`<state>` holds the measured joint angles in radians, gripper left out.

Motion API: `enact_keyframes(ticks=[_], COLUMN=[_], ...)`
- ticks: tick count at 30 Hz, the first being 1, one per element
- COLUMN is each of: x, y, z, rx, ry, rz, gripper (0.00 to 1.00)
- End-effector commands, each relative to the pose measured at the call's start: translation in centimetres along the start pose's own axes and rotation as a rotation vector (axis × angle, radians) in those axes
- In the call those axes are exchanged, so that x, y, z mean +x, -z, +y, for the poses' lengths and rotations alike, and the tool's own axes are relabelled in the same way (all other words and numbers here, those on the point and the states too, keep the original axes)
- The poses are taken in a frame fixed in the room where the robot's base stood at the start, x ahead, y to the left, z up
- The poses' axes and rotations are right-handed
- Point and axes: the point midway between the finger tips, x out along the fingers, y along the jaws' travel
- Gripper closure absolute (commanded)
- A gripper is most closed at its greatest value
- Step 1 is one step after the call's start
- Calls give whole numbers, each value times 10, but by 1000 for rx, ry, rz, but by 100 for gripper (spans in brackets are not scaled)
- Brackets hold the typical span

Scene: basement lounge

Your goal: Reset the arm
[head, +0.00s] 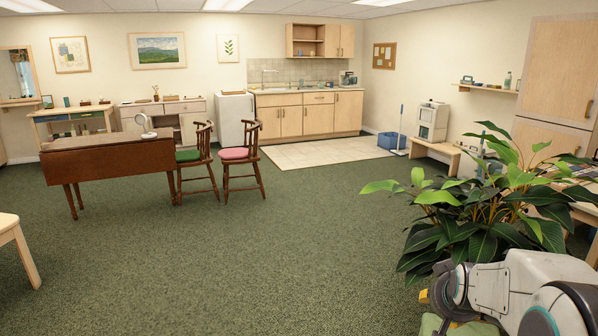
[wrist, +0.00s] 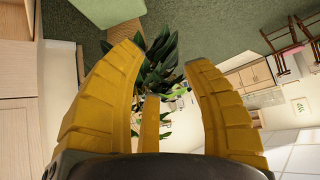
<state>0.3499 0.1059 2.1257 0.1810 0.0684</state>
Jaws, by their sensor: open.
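My gripper (wrist: 160,60) shows in the wrist view with its yellow fingers spread wide apart and nothing between them. The wrist view is turned on its side, and a leafy plant (wrist: 155,62) shows beyond the gap between the fingers. In the head view my arm is folded at the lower right corner, in front of the plant (head: 480,205). Only a small yellow part of my gripper (head: 424,296) shows there; the rest is hidden or out of frame.
A brown drop-leaf table (head: 105,158) and two wooden chairs stand at the left. A pale table (head: 14,240) is at the left edge. A kitchen counter (head: 305,115) and a blue bin (head: 391,142) are at the back. The green carpet (head: 270,255) in the middle is clear.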

Motion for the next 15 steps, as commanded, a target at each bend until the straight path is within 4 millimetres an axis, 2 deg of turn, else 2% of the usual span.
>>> enact_keyframes(ticks=[1,6,12,15], x=[-37,-123,-202,-230], y=[-1,-44,-97,-119], z=[-16,-47,-58,-57], rx=[-34,-144,-262,-306], ry=[22,78,126,141], rz=[-30,-163,-297,-346], gripper=[56,56,56,56])
